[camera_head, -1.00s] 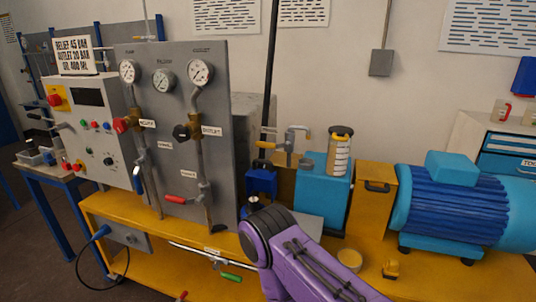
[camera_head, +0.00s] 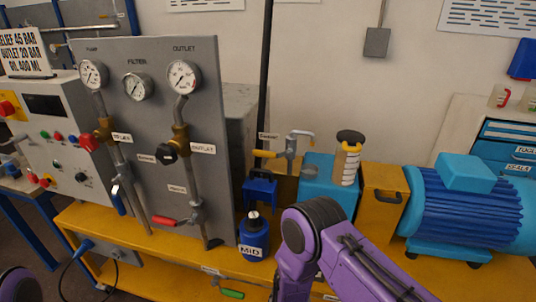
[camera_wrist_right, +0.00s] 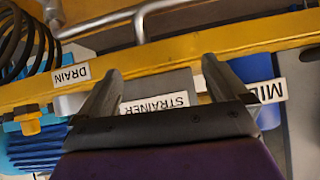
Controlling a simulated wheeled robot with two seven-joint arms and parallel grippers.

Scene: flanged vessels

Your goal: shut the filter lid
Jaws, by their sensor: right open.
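I cannot single out the filter lid for sure. A grey gauge panel (camera_head: 215,130) carries a gauge marked FILTER (camera_head: 138,86). A clear canister (camera_head: 346,165) with a black and yellow cap stands on a blue tank (camera_head: 318,178). In the right wrist view, a grey part with a STRAINER label (camera_wrist_right: 155,105) lies behind my right gripper (camera_wrist_right: 161,80), partly hidden by it. The right gripper's fingers are apart, with nothing visibly gripped between them. My left gripper is not in view.
A blue bottle marked MID (camera_head: 253,240) stands on the yellow bench (camera_head: 155,237), near my right arm. A blue motor (camera_head: 462,212) is at the right. A red lever (camera_head: 163,221) and a green handle (camera_head: 232,294) stick out. The wrist view shows a yellow beam (camera_wrist_right: 180,57) and a DRAIN label (camera_wrist_right: 70,75).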

